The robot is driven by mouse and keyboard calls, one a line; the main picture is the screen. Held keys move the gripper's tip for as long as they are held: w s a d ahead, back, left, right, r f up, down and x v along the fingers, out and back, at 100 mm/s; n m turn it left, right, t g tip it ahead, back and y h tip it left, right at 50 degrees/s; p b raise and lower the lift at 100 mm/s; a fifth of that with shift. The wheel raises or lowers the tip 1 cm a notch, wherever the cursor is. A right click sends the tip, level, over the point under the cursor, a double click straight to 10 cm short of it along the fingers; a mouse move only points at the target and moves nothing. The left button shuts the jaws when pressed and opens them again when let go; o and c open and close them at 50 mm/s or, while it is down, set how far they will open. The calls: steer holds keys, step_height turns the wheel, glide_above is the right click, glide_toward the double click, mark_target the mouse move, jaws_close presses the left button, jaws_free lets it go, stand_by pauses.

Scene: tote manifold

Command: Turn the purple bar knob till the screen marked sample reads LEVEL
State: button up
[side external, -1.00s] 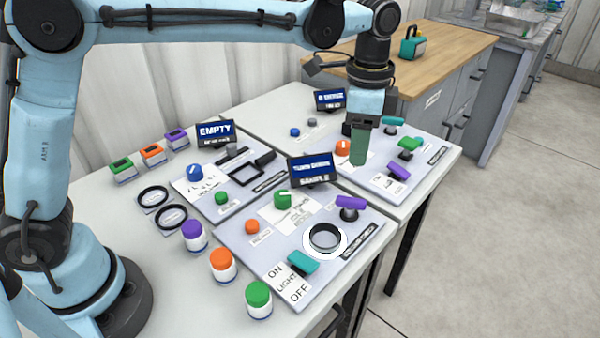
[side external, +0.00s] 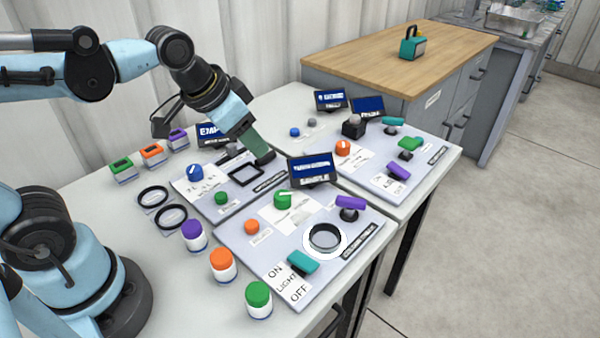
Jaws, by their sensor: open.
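The purple bar knob (side external: 350,203) sits on a dark post on the near panel, right of its middle. The screen marked sample (side external: 311,168) stands at the back of that panel. Its blue display has a line of white text too small to read with certainty. My gripper (side external: 264,160) is tilted down to the right, left of the sample screen and above the back edge of the left panel. It is open, with its green fingers overlapping in this view. It is apart from the purple knob, and nothing shows held in it.
A second purple bar (side external: 398,172) is on the far right panel. The near panel also bears a green knob (side external: 283,199), an orange button (side external: 252,227), a dark ring (side external: 325,236) and a teal switch (side external: 303,262). Lidded jars (side external: 258,299) stand in front. A black square frame (side external: 246,174) lies near my gripper.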

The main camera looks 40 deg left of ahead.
steer(key=s+a+f+n, duration=0.1)
steer(key=s+a+f+n+t, duration=0.1)
steer(key=shift+s+f, duration=0.3)
steer(key=shift+s, duration=0.1)
step_height(320, 180, up, 2)
steer(key=m+g, duration=0.7)
steer(key=m, duration=0.5)
glide_above(352, 199)
step_height(352, 199, down, 12)
steer(key=shift+r, duration=0.1)
jaws_close()
